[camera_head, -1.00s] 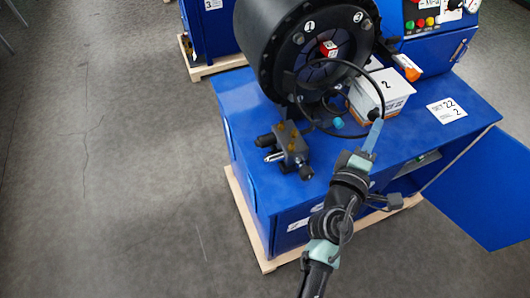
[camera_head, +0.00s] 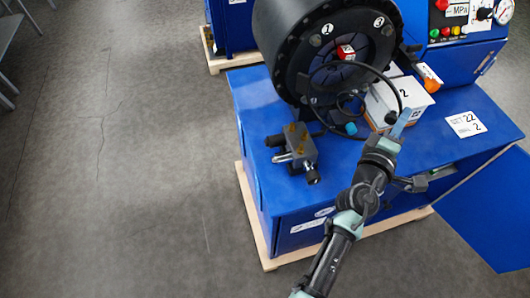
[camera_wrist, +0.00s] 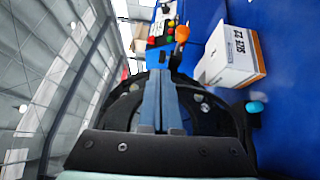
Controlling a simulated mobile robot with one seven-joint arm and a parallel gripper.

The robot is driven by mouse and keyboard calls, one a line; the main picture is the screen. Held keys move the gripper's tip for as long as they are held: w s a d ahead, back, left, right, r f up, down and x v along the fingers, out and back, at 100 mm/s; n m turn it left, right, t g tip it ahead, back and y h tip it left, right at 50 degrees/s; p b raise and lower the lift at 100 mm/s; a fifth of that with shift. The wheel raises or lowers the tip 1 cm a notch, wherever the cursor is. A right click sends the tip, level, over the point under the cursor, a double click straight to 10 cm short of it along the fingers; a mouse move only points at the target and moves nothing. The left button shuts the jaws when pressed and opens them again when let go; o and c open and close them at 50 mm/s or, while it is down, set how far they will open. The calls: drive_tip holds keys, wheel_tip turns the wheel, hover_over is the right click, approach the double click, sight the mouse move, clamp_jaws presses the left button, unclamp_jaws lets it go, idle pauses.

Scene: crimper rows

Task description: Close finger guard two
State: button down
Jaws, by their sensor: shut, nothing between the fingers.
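The crimper head (camera_head: 290,62) is a large black drum with a red cube in its die opening. A thin black hoop (camera_head: 394,82), which looks like the finger guard, stands out in front of the drum's lower right; I cannot tell how far open it is. My gripper (camera_head: 408,117) is shut and empty, its pale blue fingers pointing up just right of the hoop's right edge. I cannot tell whether they touch. In the wrist view my shut fingers (camera_wrist: 158,78) cover the middle of a dark rounded shape, and I cannot pick out the hoop there.
A grey valve block (camera_head: 298,148) sits at the blue bench's front left, and a blue cap (camera_head: 351,128) lies below the drum. A control panel (camera_head: 465,30) is at upper right.

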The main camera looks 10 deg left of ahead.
drive_tip(key=shift+w+d+n+y, duration=0.3)
drive_tip(key=shift+w+y, duration=0.1)
drive_tip(key=shift+w, duration=0.2)
drive_tip(key=shift+a+f, duration=0.1)
idle(1.1)
